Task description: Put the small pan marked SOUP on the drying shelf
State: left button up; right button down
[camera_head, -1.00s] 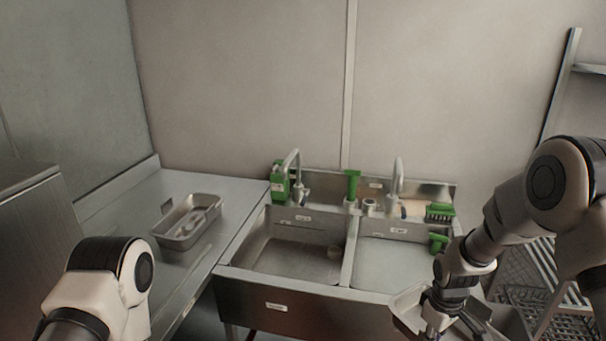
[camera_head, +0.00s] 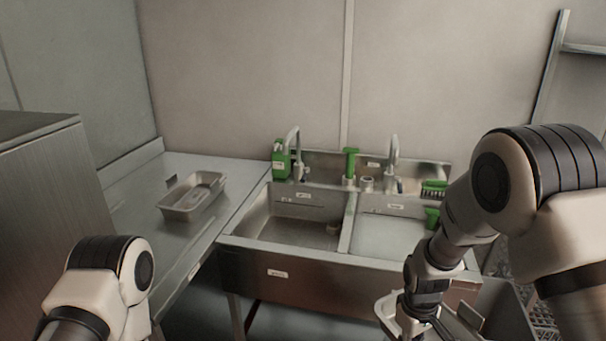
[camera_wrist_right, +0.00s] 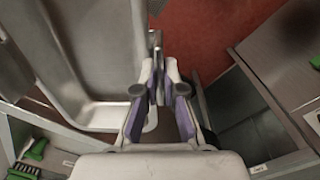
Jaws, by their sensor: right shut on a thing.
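My right gripper (camera_wrist_right: 160,90) is shut on the rim of a metal pan (camera_wrist_right: 100,55), which hangs to its left in the wrist view. In the head view this pan (camera_head: 388,316) shows only in part at the bottom, behind my right forearm and in front of the sink. I cannot read a SOUP mark on it. Another metal pan (camera_head: 180,211) rests on the left counter, its mark not legible. The drying shelf (camera_head: 585,48) is partly visible at the right edge, mostly hidden by my right arm. My left gripper is out of view; only its arm shows.
A double sink (camera_head: 290,262) with taps, a green bottle (camera_head: 281,160) and green brushes stands in the middle. The left counter (camera_head: 150,235) has free room around its pan. A steel cabinet (camera_head: 45,215) stands at far left.

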jog(key=a+m, duration=0.1)
jog(key=s+f+m, duration=0.1)
jog(key=m, duration=0.1)
jog(key=s+a+m, duration=0.1)
jog(key=m, duration=0.1)
jog(key=shift+s+a+f, duration=0.1)
jog(key=shift+a+f, duration=0.15)
jog(key=shift+a, duration=0.05)
jog(key=shift+s+r, duration=0.1)
